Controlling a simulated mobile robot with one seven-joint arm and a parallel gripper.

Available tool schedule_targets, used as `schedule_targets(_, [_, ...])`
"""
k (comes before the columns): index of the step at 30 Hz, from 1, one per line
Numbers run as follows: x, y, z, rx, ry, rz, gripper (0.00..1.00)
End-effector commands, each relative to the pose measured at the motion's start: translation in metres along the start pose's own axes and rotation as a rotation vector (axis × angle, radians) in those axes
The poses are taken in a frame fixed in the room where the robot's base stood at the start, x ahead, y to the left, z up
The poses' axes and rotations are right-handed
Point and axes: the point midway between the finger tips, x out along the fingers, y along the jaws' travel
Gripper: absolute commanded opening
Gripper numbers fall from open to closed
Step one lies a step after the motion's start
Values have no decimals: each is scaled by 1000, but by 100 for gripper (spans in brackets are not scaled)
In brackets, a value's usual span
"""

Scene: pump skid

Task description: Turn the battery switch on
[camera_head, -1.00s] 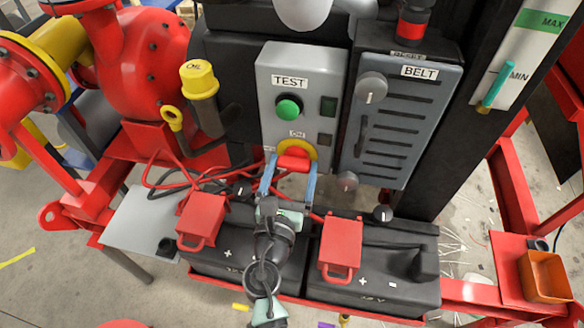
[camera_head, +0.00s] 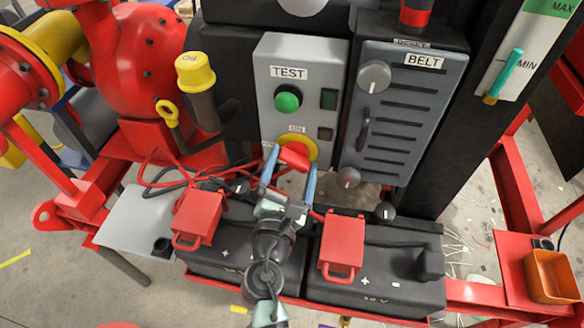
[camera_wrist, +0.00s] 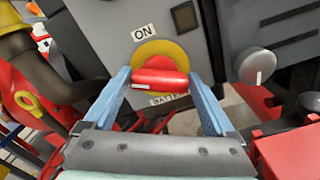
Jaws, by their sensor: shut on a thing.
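The battery switch is a red handle (camera_head: 293,154) on a yellow round plate (camera_head: 312,146), low on the grey panel box, under a label reading ON. In the wrist view the red handle (camera_wrist: 160,78) lies nearly level and slightly tilted, with a white mark at its left end. The yellow plate (camera_wrist: 180,53) shows around it. My gripper (camera_head: 288,164) reaches up from below, its two blue fingers on either side of the handle and shut on it. It also shows in the wrist view (camera_wrist: 160,88). The lower label is partly hidden by the handle and fingers.
Above the switch is a green TEST button (camera_head: 287,100). To the right stands the BELT panel (camera_head: 400,120) with knobs. Two batteries with red terminal covers (camera_head: 198,220) (camera_head: 342,245) sit below, on both sides of my arm. Red cables (camera_head: 170,165) run at the left.

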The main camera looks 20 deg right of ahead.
Motion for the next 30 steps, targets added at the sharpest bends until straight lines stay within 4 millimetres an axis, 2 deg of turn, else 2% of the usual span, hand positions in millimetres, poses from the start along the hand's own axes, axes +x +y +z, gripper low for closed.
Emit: schedule_targets(30, [0,-6,-5,922,1,0,34])
